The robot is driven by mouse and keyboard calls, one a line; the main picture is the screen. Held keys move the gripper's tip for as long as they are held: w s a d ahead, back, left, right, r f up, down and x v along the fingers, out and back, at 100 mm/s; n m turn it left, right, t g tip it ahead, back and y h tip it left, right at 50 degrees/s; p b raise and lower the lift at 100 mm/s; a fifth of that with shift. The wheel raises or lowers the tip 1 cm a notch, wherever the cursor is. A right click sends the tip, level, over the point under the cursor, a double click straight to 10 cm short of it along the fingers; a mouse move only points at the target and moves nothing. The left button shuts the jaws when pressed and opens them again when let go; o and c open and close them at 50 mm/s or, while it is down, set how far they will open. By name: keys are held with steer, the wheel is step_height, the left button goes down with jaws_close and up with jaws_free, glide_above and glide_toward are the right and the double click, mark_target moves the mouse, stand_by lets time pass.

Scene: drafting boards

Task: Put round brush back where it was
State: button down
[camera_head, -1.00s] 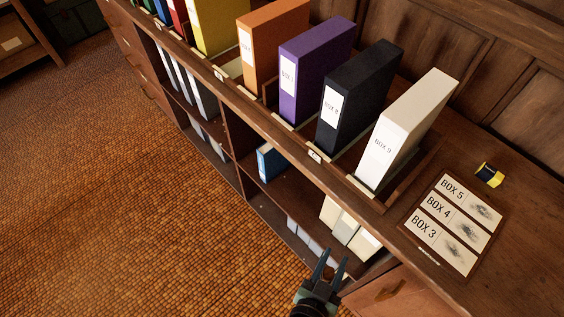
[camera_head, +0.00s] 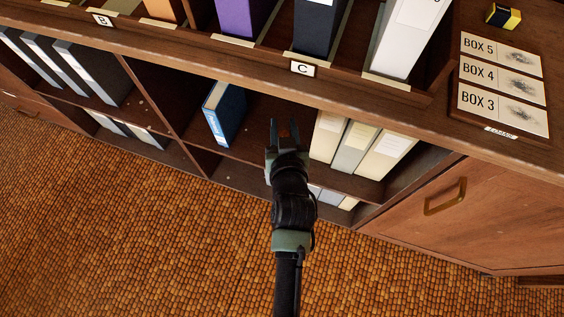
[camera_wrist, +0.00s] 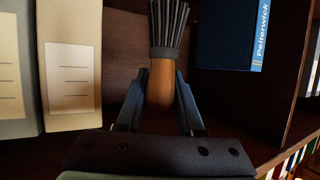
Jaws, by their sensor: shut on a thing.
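The round brush (camera_wrist: 168,30) has dark bristles and an orange-brown wooden handle (camera_wrist: 160,85). In the wrist view its handle is between the fingers of my gripper (camera_wrist: 159,90), which is shut on it, with the bristles pointing away from the wrist. In the head view my gripper (camera_head: 287,132) reaches into the open lower shelf (camera_head: 255,145) of the cabinet, between a blue book and pale binders. There the brush is mostly hidden or too small to make out. I cannot tell whether it touches the shelf.
The blue book (camera_head: 224,114) stands left of my gripper; it shows at upper right in the wrist view (camera_wrist: 228,35). Pale binders (camera_head: 355,145) stand right. Above are a ledge labelled C (camera_head: 302,68), large box files and a BOX 3/4/5 board (camera_head: 500,85).

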steer(key=shift+n+y, duration=0.8)
steer(key=w+f+b, duration=0.2)
steer(key=f+b, duration=0.3)
steer(key=w+f+b, duration=0.2)
steer(key=f+b, duration=0.3)
steer(key=b, duration=0.1)
steer(key=w+a+f+b, duration=0.1)
steer(key=w+f+b, duration=0.1)
steer(key=f+b, duration=0.3)
steer(key=shift+w+f+b, duration=0.1)
steer(key=shift+w+b, duration=0.2)
steer(key=shift+b, duration=0.4)
steer(key=shift+f, duration=0.1)
steer(key=c, duration=0.5)
jaws_free()
steer(key=shift+c, duration=0.2)
